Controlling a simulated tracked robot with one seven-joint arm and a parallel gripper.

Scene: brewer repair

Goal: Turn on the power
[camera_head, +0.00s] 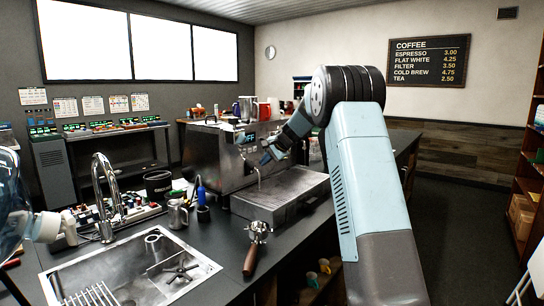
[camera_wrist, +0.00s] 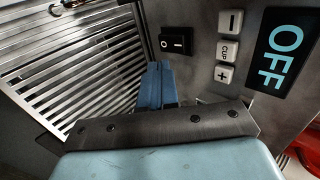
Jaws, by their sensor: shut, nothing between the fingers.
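The espresso machine (camera_head: 215,155) stands on the dark counter, a steel box with its front toward my arm. In the wrist view its panel has a black rocker switch (camera_wrist: 176,42) marked with a circle and a line. Beside the switch are light buttons marked minus, cup and plus (camera_wrist: 227,50), and a dark display (camera_wrist: 284,50) reading OFF. My gripper (camera_wrist: 158,72) is shut and empty, its blue fingertips just below and left of the switch in the picture. I cannot tell whether they touch the panel. In the head view my gripper (camera_head: 268,157) is small, at the machine's front.
The slatted drip tray (camera_wrist: 75,80) lies left of the fingers in the wrist view. On the counter are a portafilter (camera_head: 255,245), a steel pitcher (camera_head: 178,213), a sink (camera_head: 130,275) with a tap (camera_head: 105,195) and cups on top of the machine (camera_head: 247,108).

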